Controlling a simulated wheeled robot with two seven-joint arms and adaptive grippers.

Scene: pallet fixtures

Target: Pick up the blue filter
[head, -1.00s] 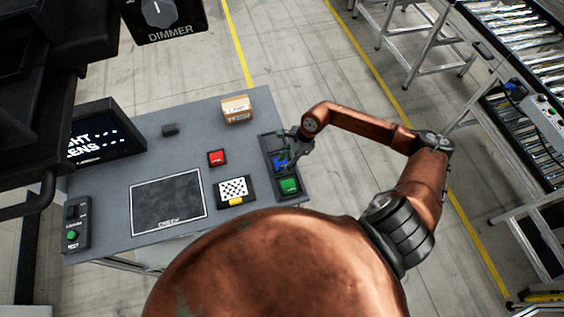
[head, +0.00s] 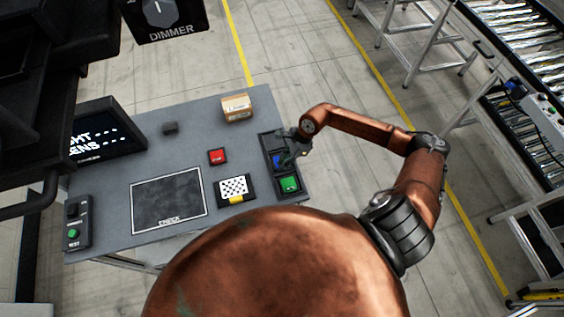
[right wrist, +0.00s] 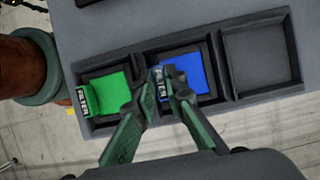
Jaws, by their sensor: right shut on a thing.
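The blue filter (head: 277,160) lies in the middle compartment of a black three-compartment tray (head: 265,138) at the table's right edge. In the right wrist view the blue filter (right wrist: 186,76) lies flat, with its tab marked FILTER between my fingertips. My right gripper (head: 288,157) is shut on that tab; it also shows in the right wrist view (right wrist: 161,88). The filter is still within its compartment. A green filter (head: 289,184) lies in the neighbouring compartment and also shows in the right wrist view (right wrist: 106,92). The third compartment is empty. My left gripper is not in view.
A roller conveyor (head: 525,40) stands at the far right.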

